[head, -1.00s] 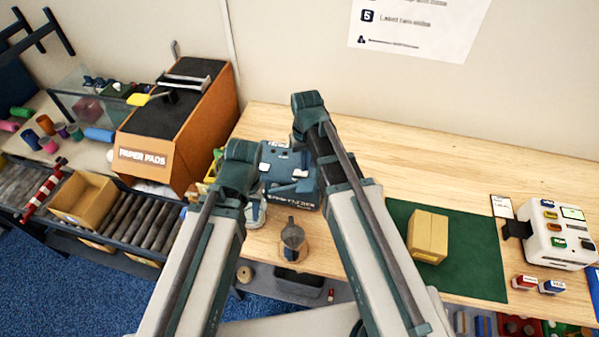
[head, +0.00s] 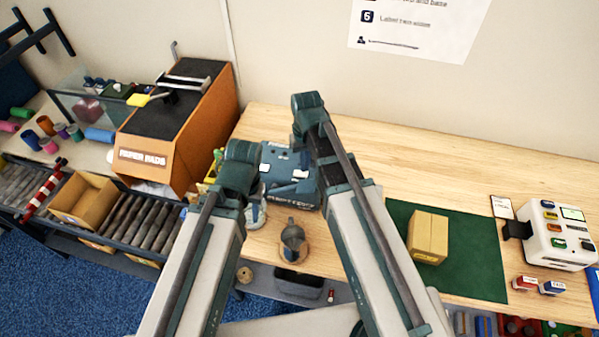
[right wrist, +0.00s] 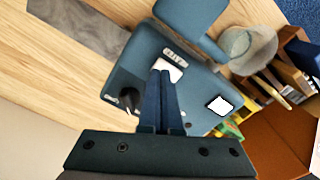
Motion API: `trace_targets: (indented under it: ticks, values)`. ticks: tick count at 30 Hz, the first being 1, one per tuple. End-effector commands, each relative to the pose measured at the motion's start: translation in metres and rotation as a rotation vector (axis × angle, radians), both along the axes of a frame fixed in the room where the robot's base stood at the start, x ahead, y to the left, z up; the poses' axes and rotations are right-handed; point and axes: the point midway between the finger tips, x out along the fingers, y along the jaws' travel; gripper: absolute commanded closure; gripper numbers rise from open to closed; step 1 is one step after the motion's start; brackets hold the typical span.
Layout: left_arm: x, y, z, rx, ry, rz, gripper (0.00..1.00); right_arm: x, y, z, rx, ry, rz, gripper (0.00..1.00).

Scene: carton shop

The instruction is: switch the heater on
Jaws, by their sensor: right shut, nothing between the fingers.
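The heater is most likely the dark blue box (head: 285,180) with lettering on its front, on the wooden table between my two arms in the head view. The right wrist view shows its blue top (right wrist: 200,90) close up, with a small label, a white plate (right wrist: 172,72), a black knob-like part (right wrist: 130,97) and a white square (right wrist: 220,106). My right gripper (right wrist: 162,73) is shut and empty, its tips over the white plate. I cannot tell whether they touch it, nor whether the heater is on. My left gripper is hidden; only the left arm shows.
An orange paper-pads unit (head: 190,140) stands left of the box. A carton (head: 428,237) sits on a green mat (head: 475,255) at right, near a white device (head: 555,235). A grey item (head: 292,238) stands near the front edge. The table behind the mat is clear.

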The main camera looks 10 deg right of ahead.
Motion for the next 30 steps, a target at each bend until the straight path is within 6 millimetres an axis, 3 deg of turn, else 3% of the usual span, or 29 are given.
trace_targets:
  ticks: [30]
  values:
    - [0.0,0.0001,-0.0059,0.0,0.0,0.0,0.63,0.0,0.0,-0.0059,0.0,0.0,0.0,1.0]
